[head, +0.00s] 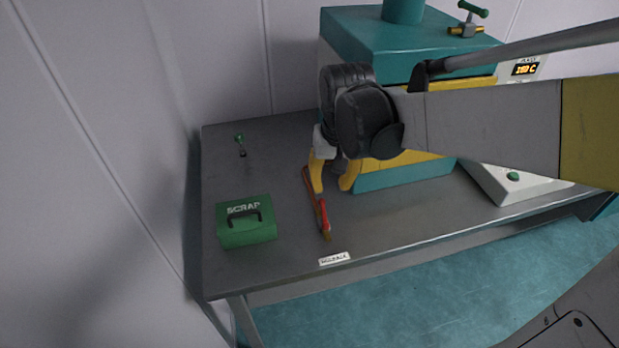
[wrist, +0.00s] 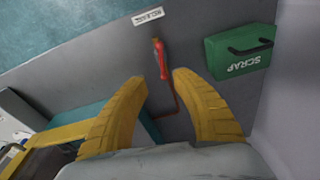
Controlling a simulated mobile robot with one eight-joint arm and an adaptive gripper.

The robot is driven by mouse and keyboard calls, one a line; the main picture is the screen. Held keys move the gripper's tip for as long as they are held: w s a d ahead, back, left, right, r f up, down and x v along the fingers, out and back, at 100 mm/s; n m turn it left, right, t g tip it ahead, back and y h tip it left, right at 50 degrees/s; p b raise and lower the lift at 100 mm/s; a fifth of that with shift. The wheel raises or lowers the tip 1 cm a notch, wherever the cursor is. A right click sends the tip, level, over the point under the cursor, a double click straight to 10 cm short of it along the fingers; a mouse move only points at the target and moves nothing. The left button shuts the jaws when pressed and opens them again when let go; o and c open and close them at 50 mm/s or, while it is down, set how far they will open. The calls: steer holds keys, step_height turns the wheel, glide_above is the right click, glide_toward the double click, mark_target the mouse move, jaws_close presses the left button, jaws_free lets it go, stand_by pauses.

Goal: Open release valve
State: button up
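A red lever handle (head: 324,214) with a brass-coloured end lies on the table by the label that reads RELEASE (wrist: 148,17). A thin reddish-brown pipe (head: 308,181) runs from it back toward the press. In the wrist view the red handle (wrist: 162,62) is just beyond the gap between my fingertips. My gripper (head: 331,189) has yellow fingers spread apart, with nothing between the tips. In the wrist view my gripper (wrist: 159,78) does not appear to touch the handle. Its exact height over the table is hard to tell.
A green SCRAP box (head: 246,228) with a black handle stands left of the lever. A teal and yellow press (head: 405,178) stands behind my gripper, with a green-handled fitting (head: 468,20) on top. A small green-topped item (head: 240,143) is at the back left. The table's left side is mostly clear.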

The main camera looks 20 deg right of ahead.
mark_target(324, 212)
steer(key=shift+g, duration=0.8)
steer(key=w+f, duration=0.1)
steer(key=f, duration=0.1)
steer(key=w+f, duration=0.2)
steer(key=shift+w+a, duration=0.1)
steer(key=shift+w, duration=0.1)
step_height(324, 212, down, 11)
steer(key=b, duration=0.3)
steer(key=shift+r+b, duration=0.15)
steer(key=shift+b, duration=0.25)
jaws_close()
